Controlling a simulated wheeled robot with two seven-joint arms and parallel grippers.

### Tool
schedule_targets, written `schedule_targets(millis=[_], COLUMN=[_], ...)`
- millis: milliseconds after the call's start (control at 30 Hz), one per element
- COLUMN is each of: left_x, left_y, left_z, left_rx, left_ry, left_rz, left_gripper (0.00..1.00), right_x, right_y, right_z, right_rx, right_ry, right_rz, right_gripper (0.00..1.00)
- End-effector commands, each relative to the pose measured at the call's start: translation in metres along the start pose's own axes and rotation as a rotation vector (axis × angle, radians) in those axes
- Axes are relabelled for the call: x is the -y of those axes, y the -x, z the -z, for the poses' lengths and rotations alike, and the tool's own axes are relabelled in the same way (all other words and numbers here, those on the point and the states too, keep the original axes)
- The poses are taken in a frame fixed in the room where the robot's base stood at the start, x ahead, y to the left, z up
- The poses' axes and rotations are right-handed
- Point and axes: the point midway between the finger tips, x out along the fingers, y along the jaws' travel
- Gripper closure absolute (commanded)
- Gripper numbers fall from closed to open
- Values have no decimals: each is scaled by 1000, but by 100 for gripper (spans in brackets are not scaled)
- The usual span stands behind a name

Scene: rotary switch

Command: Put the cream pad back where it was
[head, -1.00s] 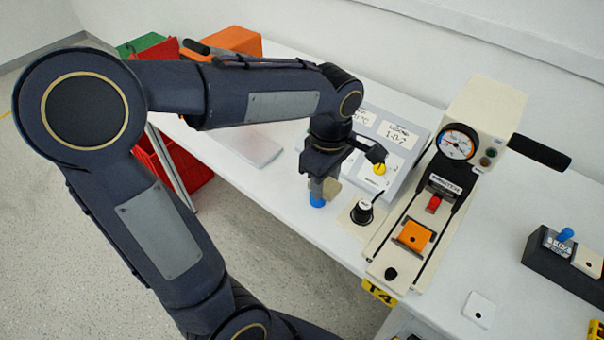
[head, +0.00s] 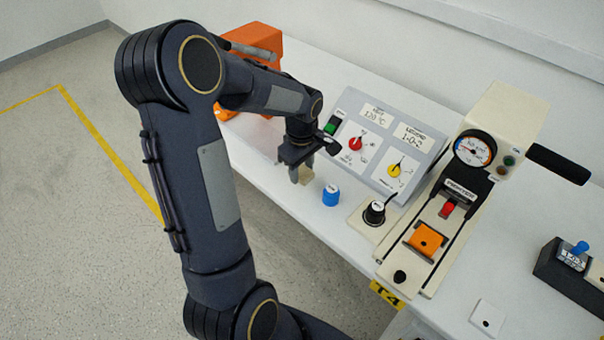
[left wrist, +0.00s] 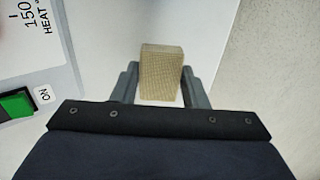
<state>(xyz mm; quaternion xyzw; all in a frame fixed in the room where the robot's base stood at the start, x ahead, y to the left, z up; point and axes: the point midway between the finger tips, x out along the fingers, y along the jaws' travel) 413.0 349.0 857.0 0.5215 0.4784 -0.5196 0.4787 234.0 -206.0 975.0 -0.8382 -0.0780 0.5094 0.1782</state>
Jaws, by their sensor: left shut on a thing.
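The cream pad (left wrist: 161,72) is a small tan block with a woven-looking surface. My left gripper (left wrist: 160,88) is shut on it, with one finger on each side. In the head view the pad (head: 306,175) shows low between the fingers of my left gripper (head: 301,177), close over the white table left of the blue knob. I cannot tell whether the pad touches the table. My right gripper is not in view.
A blue knob (head: 331,196) stands just right of the pad. Behind is a grey control panel (head: 372,181) with red and yellow dials. A cream press (head: 432,238) with an orange pad (head: 426,240) stands to the right. The table's front edge is close.

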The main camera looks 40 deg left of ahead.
Motion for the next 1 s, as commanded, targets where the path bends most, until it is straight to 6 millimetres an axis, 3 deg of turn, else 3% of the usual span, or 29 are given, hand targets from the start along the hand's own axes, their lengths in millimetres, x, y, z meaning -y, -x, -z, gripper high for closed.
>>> schedule_targets(millis=[133, 533, 567, 700, 1000], left_x=[1, 1, 1, 1, 1], left_y=[-21, -27, -27, -25, -24], left_z=[-2, -2, -2, -2, -2], left_rx=[3, 2, 2, 2, 2], left_ry=[-1, -1, -1, -1, -1], left_rz=[4, 2, 2, 2, 2], left_gripper=[81, 81, 59, 40, 38], right_x=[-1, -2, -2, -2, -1], right_y=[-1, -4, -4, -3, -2], right_z=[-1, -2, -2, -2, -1], right_rx=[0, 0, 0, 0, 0], right_ry=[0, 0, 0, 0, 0], right_rz=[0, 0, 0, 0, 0], right_gripper=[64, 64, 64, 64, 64])
